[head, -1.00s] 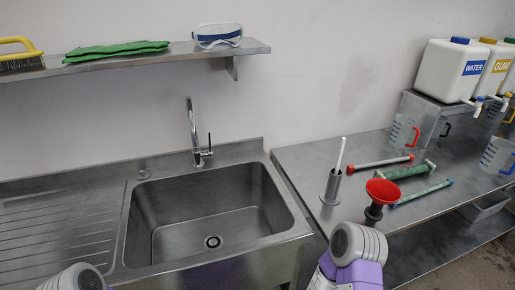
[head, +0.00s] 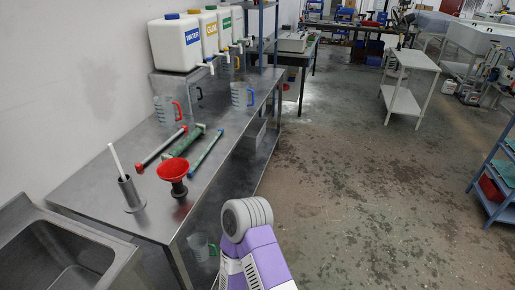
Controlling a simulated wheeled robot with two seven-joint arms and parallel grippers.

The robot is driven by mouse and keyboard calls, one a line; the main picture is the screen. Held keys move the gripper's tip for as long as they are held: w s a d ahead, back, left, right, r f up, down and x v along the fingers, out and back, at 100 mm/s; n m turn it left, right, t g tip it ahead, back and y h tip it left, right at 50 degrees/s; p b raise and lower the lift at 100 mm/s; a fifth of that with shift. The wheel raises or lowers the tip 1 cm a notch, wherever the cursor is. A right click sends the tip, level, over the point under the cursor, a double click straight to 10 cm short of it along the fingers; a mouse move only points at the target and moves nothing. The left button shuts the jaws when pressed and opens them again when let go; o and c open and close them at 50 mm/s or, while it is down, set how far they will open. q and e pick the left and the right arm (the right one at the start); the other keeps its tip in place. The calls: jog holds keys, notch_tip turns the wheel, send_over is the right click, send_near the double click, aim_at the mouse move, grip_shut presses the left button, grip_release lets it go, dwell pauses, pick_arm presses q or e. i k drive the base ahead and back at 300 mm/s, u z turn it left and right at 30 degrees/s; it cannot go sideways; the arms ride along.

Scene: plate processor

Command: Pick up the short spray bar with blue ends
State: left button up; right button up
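Part of my arm shows at the bottom centre, right of the table. Neither of my grippers shows in the head view.
A red funnel (head: 173,169) and a metal holder with a white rod (head: 130,193) stand near the bars. Measuring jugs (head: 243,95) and white containers (head: 175,45) stand behind. A sink (head: 60,255) is at lower left. Open floor (head: 360,190) lies to the right.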

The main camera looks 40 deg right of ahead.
aim_at(191, 173)
jog(key=z, duration=2.15)
jog(key=i, duration=3.4)
jog(key=u, duration=3)
